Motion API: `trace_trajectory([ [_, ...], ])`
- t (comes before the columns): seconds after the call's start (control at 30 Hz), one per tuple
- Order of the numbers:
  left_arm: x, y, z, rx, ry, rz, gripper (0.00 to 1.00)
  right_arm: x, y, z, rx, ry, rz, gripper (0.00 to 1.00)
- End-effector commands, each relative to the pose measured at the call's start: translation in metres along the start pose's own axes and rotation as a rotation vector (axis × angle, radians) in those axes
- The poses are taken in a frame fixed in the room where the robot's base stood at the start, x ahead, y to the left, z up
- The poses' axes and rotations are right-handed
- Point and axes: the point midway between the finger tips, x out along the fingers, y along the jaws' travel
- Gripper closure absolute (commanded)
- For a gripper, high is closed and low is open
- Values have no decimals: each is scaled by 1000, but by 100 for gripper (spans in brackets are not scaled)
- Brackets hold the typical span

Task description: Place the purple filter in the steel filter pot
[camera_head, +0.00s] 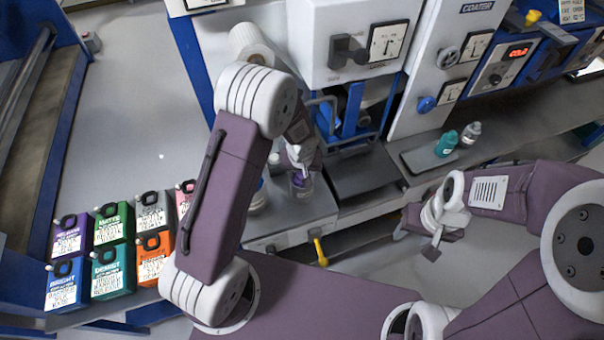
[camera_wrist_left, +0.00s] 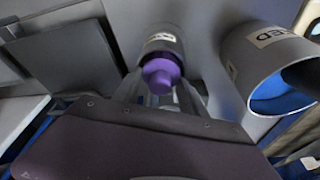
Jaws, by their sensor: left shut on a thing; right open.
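My left gripper (camera_wrist_left: 160,92) is shut on the purple filter (camera_wrist_left: 161,74), whose rounded purple end shows between the fingers. Just beyond it is a grey steel pot (camera_wrist_left: 160,38) with a white label. The filter overlaps the pot in this view, and I cannot tell how far inside it is. In the head view my left gripper (camera_head: 303,160) is above a small purple patch (camera_head: 301,181) at the shelf, partly hidden by the arm. My right gripper (camera_head: 432,238) is open and empty at the right, away from the pots.
A second steel pot (camera_wrist_left: 240,65) with a blue interior stands to the right in the wrist view. Coloured canisters (camera_head: 110,255) stand at the lower left. A yellow handle (camera_head: 320,251) sticks out below the shelf.

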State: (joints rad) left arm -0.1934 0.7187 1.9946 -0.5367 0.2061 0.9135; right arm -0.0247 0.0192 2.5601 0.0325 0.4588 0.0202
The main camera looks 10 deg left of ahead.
Motion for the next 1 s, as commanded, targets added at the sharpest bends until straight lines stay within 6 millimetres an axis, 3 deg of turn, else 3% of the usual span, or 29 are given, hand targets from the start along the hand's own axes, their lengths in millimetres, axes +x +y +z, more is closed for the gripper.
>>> trace_trajectory([
  [0.33,4,0,0,0,2,1,100,5,0,0,0,0,0,52],
  [0.37,2,0,0,0,1,1,42,3,0,0,0,0,0,52],
  [0.4,2,0,0,0,1,0,31,2,0,0,0,0,0,52],
  [0.43,2,0,0,0,1,0,28,2,0,0,0,0,0,52],
  [0.77,-2,0,-1,0,1,0,28,-1,0,0,0,0,0,52],
  [0.87,-12,0,-2,-1,4,1,28,-4,0,-1,0,0,0,52],
  [1.0,-46,1,-3,-2,7,3,28,-12,0,-1,0,0,0,52],
])
